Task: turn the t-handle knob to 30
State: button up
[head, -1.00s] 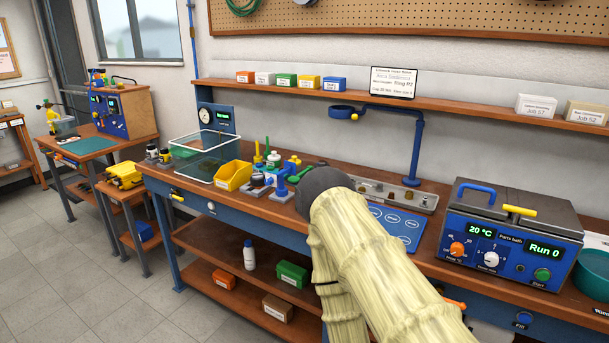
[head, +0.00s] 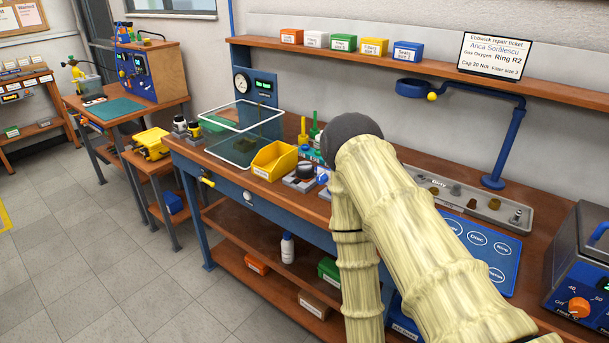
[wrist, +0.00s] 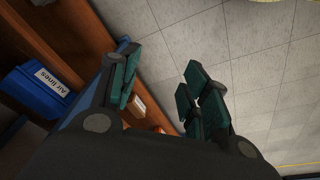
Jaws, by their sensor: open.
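An orange knob (head: 579,307) sits on the front panel of the blue-and-grey bath unit (head: 590,262), at the right edge of the head view. Numbers 40 and 50 are printed around it. I cannot tell for sure that it is the T-handle knob, nor where it points; the unit's right part is cut off. My gripper (wrist: 160,65) shows in the wrist view with its teal-padded fingers apart and nothing between them. It hangs over the floor beside the bench's lower shelf, away from the knob. In the head view my arm hides it.
The wooden bench (head: 540,240) carries a yellow bin (head: 274,161), a clear tank (head: 240,140), a grey tray (head: 470,200) and a blue mat (head: 480,250). A blue stand (head: 507,145) rises behind. A blue Air lines box (wrist: 45,92) is near my gripper. Floor at left is clear.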

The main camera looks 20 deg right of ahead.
jog(key=w+a+r+t+h+p, duration=0.15)
jog(key=w+r+t, duration=0.35)
jog(key=w, duration=0.9)
jog(key=m+t+h+p, duration=0.45)
jog(key=m+h, duration=0.25)
jog(key=h, duration=0.5)
send_near(320, 181)
jog(key=shift+g, duration=0.25)
jog(key=p+x, duration=0.4)
jog(key=x, duration=0.4)
jog(key=shift+w+d+r, duration=0.15)
jog(key=shift+w+r, duration=0.05)
jog(key=shift+w, duration=0.1)
jog(key=c, duration=1)
